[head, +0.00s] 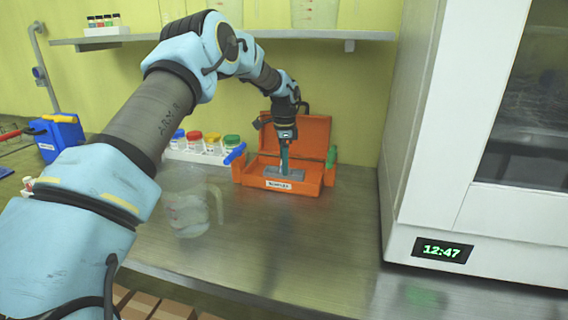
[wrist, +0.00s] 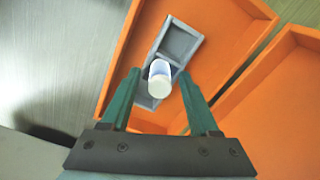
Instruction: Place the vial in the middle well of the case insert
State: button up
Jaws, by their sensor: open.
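The open orange case (head: 258,182) stands on the bench, with its lid raised at the back. The grey insert (head: 293,175) lies inside it and also shows in the wrist view (wrist: 183,40). The vial (wrist: 160,76), white-capped with a bluish body, stands in the middle well in the wrist view, cap towards the camera. Its base is hidden by the cap and body. My gripper (wrist: 160,88) is open, with one green finger on each side of the vial and visible gaps to it. In the head view my gripper (head: 284,164) points down over the insert, where the vial is hard to make out.
A rack of jars with coloured lids (head: 205,146) stands left of the case. A clear jug (head: 188,212) is in front of it. A large white machine (head: 425,130) stands to the right. A shelf (head: 290,37) runs above.

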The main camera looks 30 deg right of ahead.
jog(key=shift+r+b, duration=1.2)
jog(key=shift+r, duration=2.75)
